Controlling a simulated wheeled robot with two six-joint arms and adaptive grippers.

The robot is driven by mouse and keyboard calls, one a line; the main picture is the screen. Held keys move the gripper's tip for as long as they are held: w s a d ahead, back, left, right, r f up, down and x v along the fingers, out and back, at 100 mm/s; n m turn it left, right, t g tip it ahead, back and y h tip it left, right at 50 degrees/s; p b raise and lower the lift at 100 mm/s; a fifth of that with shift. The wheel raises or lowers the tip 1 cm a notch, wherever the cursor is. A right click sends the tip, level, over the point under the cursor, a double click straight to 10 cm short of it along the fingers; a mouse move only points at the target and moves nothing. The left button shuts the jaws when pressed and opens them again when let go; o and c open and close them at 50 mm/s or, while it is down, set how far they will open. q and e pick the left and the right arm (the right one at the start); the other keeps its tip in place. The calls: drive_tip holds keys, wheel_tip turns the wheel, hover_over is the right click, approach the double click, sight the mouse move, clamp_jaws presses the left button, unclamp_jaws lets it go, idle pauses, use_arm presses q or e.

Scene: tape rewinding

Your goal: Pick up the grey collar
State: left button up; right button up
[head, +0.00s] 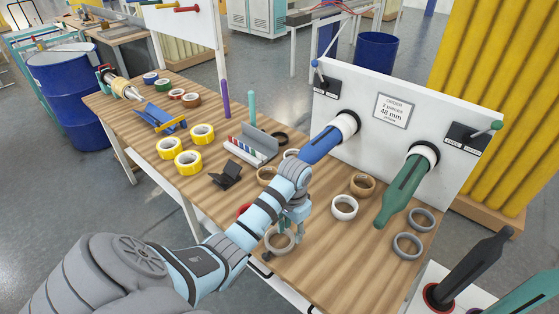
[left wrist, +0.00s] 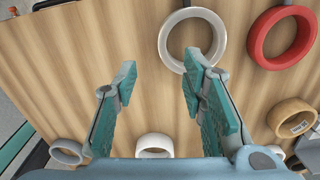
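A light grey ring (head: 280,241) lies flat near the front edge of the wooden table. It also shows at the top of the left wrist view (left wrist: 165,42). Two darker grey rings, one (head: 421,219) behind the other (head: 407,246), lie at the table's right. Which ring is the named collar I cannot tell for sure. My left gripper (head: 292,228) is over the table beside the light grey ring. In the left wrist view its fingers (left wrist: 158,80) are apart, with only bare wood between them. The right gripper is not in view.
A red ring (left wrist: 285,38), a white ring (head: 344,208) and brown rolls (head: 362,185) lie near my left gripper. A white panel (head: 392,137) with blue (head: 322,143) and green (head: 400,193) spindles rises behind. Yellow rolls (head: 188,161) lie further left.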

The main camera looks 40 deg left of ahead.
use_arm(q)
drive_tip(key=f, duration=0.3)
drive_tip(key=f+b, duration=0.1)
drive_tip(key=f, duration=0.5)
drive_tip(key=shift+s+a+f, duration=0.1)
drive_tip(key=shift+s+a, duration=0.1)
drive_tip(key=shift+a, duration=0.2)
drive_tip(key=shift+c, duration=0.6)
clamp_jaws()
